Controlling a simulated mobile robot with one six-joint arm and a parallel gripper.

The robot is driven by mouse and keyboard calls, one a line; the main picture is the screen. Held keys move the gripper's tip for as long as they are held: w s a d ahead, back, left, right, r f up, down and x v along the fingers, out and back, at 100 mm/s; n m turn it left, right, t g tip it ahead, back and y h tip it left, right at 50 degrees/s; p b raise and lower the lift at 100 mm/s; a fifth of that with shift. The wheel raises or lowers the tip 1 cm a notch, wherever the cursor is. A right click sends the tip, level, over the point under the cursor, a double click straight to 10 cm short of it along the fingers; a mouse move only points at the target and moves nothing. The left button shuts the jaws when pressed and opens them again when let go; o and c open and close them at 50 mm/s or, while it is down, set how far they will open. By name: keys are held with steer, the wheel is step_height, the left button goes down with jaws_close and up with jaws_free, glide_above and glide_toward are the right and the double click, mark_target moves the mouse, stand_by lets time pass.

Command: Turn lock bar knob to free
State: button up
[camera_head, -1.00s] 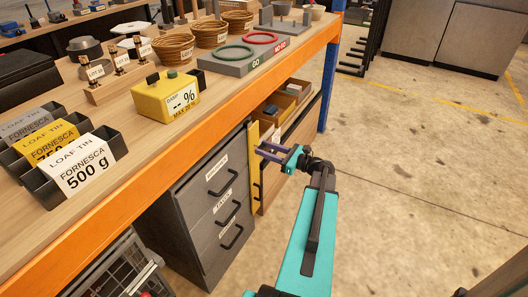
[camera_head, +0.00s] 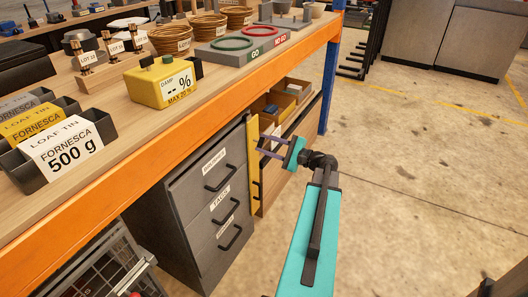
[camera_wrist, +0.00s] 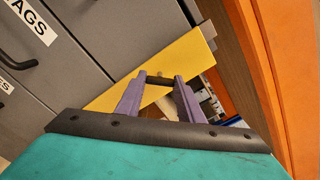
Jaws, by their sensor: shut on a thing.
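The yellow lock bar (camera_head: 254,170) stands upright along the right edge of the grey drawer cabinet, under the bench. It also shows in the wrist view (camera_wrist: 112,98), where it runs diagonally across the drawer fronts. The dark lock bar knob (camera_wrist: 160,82) sits on the bar, between my fingertips. My gripper (camera_head: 262,146) reaches the bar from the right near its upper part. In the wrist view its purple fingers are shut on the knob, which they partly hide. Which way the knob is turned cannot be told.
The grey drawer cabinet (camera_head: 185,185) has labelled drawers with black handles. The orange bench edge (camera_head: 200,112) runs above my gripper. Right of the bar is an open shelf with small boxes (camera_head: 297,88). A crate (camera_head: 105,270) stands at lower left.

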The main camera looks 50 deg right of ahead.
steer(key=shift+s+a+f+n+b, duration=0.1)
steer(key=shift+n+b, duration=1.85)
steer(key=shift+n, duration=0.25)
steer(key=shift+a+f+n+b, duration=0.1)
steer(key=shift+n+b, duration=1.85)
steer(key=shift+n, duration=0.25)
steer(key=shift+d, duration=0.1)
steer(key=o, duration=1)
steer(key=shift+r, duration=0.1)
steer(key=shift+o, duration=0.3)
steer(key=shift+d+r, duration=0.1)
steer(key=p+v, duration=0.2)
steer(key=v, duration=1.1)
steer(key=shift+s, duration=0.4)
